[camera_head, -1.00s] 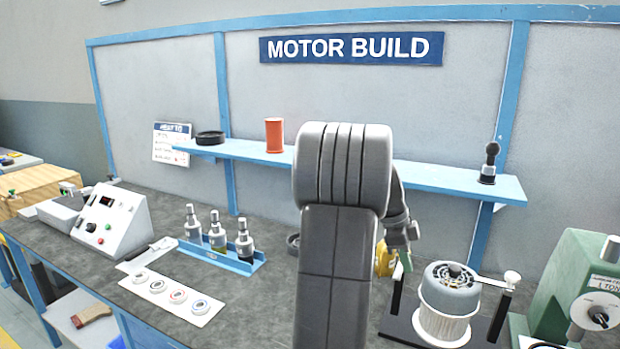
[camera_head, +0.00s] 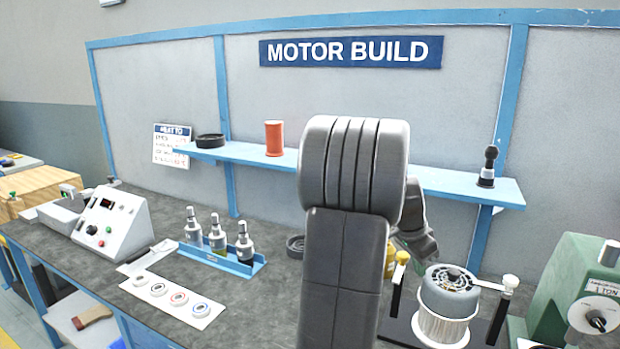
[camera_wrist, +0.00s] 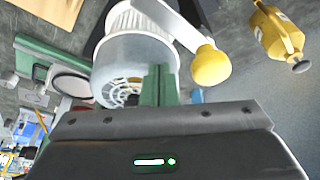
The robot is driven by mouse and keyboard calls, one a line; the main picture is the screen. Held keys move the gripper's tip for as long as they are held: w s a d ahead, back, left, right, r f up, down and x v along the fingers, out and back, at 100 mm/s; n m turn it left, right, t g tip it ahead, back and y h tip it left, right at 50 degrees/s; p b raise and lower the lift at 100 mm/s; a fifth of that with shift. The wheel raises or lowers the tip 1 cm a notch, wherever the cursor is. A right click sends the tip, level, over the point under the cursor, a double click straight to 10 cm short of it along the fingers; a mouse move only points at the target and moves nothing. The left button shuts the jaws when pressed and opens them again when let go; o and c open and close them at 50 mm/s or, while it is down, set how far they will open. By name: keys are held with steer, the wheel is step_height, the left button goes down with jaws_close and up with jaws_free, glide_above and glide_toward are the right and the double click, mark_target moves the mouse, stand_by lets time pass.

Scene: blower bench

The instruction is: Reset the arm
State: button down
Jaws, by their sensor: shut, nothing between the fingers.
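My gripper (camera_wrist: 160,86) shows in the wrist view as green fingers shut together, with nothing between them. In that view the fingers overlap the edge of the grey motor unit (camera_wrist: 120,65); I cannot tell whether they touch it.
A green press (camera_head: 575,275) stands at the right. A blue shelf (camera_head: 445,180) runs behind my arm. A yellow bottle (camera_wrist: 277,32) stands near the fixture. A blue rack (camera_head: 225,262) of several tools and a control box (camera_head: 110,220) stand left.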

steer(key=shift+w+d+n+t+y+p, duration=0.15)
steer(key=shift+w+d+n+t+p, duration=0.25)
steer(key=shift+n, duration=0.55)
steer(key=shift+w+d+n+t+y+p, duration=0.15)
steer(key=shift+w+n+y+p, duration=0.1)
steer(key=shift+n+p, duration=0.5)
steer(key=shift+w+d+n+t+y+p, duration=0.15)
steer(key=shift+w+n+t+p, duration=0.15)
steer(key=shift+n, duration=0.8)
